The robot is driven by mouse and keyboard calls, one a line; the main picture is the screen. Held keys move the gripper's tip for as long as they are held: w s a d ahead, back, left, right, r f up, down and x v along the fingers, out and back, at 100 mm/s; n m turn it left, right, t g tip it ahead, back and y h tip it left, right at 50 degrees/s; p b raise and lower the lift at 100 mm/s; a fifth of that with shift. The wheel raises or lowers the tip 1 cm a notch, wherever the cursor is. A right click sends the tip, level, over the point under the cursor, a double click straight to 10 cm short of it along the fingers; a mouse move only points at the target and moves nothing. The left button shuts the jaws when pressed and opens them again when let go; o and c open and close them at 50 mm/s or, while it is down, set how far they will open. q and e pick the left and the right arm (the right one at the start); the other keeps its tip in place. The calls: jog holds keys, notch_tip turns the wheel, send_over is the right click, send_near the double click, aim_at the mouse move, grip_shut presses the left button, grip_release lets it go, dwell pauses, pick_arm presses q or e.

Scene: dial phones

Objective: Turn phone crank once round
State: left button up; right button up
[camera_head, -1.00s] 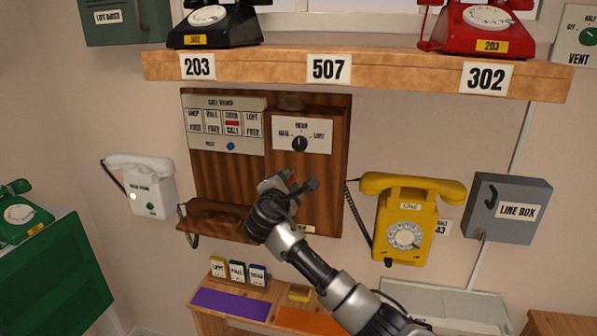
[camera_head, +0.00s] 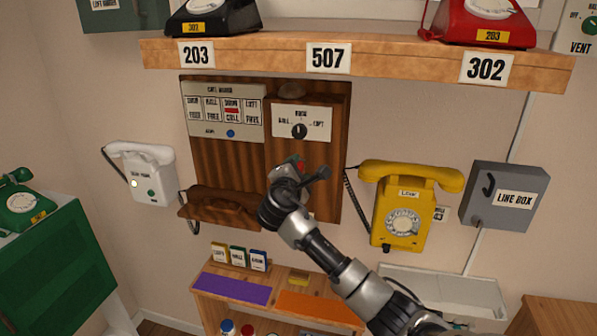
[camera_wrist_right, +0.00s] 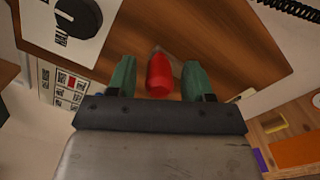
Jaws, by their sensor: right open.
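A red knob (camera_wrist_right: 159,74), which looks like the crank's handle, shows in the wrist view in front of the wood. My right gripper (camera_wrist_right: 160,66) is open, with one green finger on each side of the knob. Contact between fingers and knob cannot be made out. My left gripper is out of view.
A brown handset (camera_head: 220,207) lies left of my right gripper. A yellow dial phone (camera_head: 405,205) with a coiled cord hangs close on the right. A wooden shelf (camera_head: 400,62) with phones is above, and a low cabinet (camera_head: 207,278) with coloured cards below.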

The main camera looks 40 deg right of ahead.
jog(key=p+v, duration=0.3)
jog(key=v, duration=0.4)
dwell(0.6)
dwell(0.4)
